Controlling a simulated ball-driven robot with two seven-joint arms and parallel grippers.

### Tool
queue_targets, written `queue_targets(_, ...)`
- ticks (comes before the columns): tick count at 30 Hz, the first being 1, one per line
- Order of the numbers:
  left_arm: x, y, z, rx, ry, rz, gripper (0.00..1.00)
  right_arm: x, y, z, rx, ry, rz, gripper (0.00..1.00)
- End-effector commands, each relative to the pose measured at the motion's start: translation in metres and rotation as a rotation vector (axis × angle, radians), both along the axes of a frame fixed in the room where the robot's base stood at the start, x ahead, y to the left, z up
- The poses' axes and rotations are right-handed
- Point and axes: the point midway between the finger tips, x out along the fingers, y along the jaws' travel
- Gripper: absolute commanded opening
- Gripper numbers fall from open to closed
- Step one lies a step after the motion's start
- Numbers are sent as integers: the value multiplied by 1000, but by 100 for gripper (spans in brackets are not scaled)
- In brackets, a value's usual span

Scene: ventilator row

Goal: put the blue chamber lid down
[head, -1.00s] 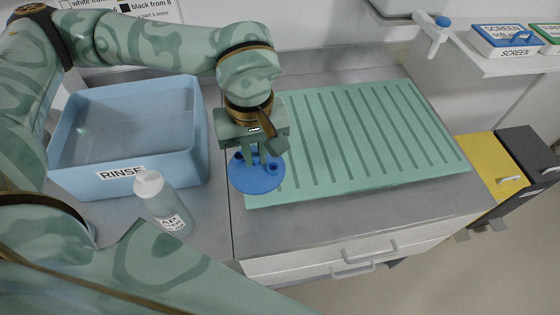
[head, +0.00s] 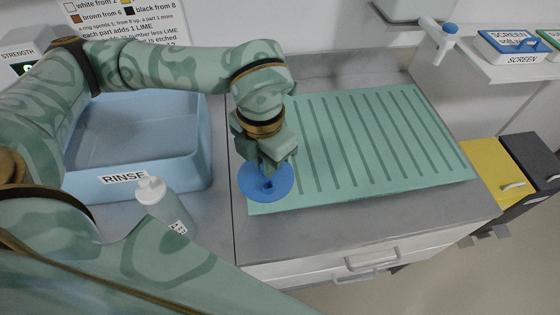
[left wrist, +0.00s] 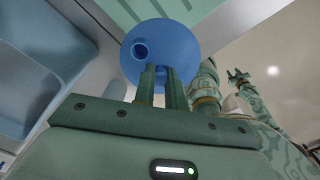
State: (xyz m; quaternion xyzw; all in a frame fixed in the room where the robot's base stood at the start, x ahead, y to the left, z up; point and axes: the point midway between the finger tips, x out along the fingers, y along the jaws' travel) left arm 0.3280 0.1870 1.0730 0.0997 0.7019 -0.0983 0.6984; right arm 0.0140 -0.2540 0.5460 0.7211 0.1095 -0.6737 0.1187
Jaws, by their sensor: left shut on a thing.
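The blue chamber lid (head: 254,188) is a round blue disc with small raised parts on top. My left gripper (head: 268,176) is shut on it from above, at its middle. In the head view the lid overlaps the front left corner of the green ribbed mat (head: 360,140); I cannot tell whether it touches the mat. In the left wrist view the lid (left wrist: 175,40) shows beyond the two fingers (left wrist: 161,82), with a round port on its left side. My right gripper is not clearly in view in the head view.
The blue RINSE tub (head: 190,165) stands left of the mat, with a capped bottle (head: 160,203) in front of it. Boxes labelled SCREEN (head: 510,45) sit on the shelf at the upper right. Most of the ribbed mat is bare.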

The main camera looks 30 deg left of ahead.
Motion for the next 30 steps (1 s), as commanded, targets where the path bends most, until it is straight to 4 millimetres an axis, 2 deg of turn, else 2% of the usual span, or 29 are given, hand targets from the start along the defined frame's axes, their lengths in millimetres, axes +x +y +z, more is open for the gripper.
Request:
queue_targets(4,42,6,-23,0,3,2,0,1,5,-4,7,0,-3,36)
queue_targets(7,58,9,-47,0,6,0,0,0,6,-9,8,0,-3,36)
queue_targets(12,77,11,-67,-1,1,-4,0,0,5,-12,7,2,-3,36)
queue_targets(17,84,13,-76,-1,1,-3,0,-1,3,-14,5,3,-2,36)
queue_targets(23,85,13,-106,-1,4,-6,0,-2,1,-19,1,6,0,36)
queue_targets(30,85,13,-107,-1,0,-6,0,-2,0,-19,0,6,1,36)
